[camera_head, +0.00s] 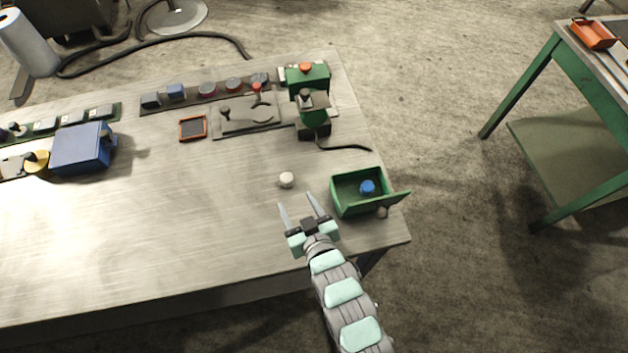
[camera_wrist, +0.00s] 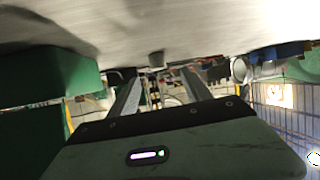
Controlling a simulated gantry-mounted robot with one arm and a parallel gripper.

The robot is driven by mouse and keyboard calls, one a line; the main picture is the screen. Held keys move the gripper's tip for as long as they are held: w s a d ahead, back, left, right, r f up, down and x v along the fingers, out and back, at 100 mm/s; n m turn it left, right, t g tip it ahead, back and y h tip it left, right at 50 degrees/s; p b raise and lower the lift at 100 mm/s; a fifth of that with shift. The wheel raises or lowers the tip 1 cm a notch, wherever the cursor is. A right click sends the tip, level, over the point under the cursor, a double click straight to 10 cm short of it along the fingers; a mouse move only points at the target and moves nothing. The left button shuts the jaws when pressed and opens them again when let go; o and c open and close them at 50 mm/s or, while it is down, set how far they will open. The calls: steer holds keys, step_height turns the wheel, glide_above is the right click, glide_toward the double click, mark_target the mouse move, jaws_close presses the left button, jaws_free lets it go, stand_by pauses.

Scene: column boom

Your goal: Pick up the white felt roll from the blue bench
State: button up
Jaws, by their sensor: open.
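A small white roll (camera_head: 286,180) stands on the bare top of a long bench (camera_head: 180,215), whose top looks pale grey rather than blue. In the wrist view my gripper (camera_wrist: 161,72) shows both fingers apart with nothing held.
A green open bin (camera_head: 345,207) with a blue-capped item (camera_head: 367,187) stands right of my gripper. A green machine (camera_head: 312,115) and fixture plate (camera_head: 248,118) are behind. A blue box (camera_head: 82,148) is far left. The bench top left of the roll is clear.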

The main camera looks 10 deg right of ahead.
mark_target(287, 180)
steer(key=b+x, duration=0.1)
steer(key=x, duration=0.4)
steer(key=shift+w+a+r, duration=0.1)
steer(key=shift+w+a, duration=0.15)
steer(key=x, duration=0.4)
steer(key=shift+w+d+r, duration=0.25)
steer(key=shift+d, duration=0.1)
steer(key=shift+w+a+f, duration=0.1)
steer(key=shift+w+f, duration=0.15)
steer(key=shift+w, duration=0.2)
steer(key=shift+c, duration=0.5)
jaws_close()
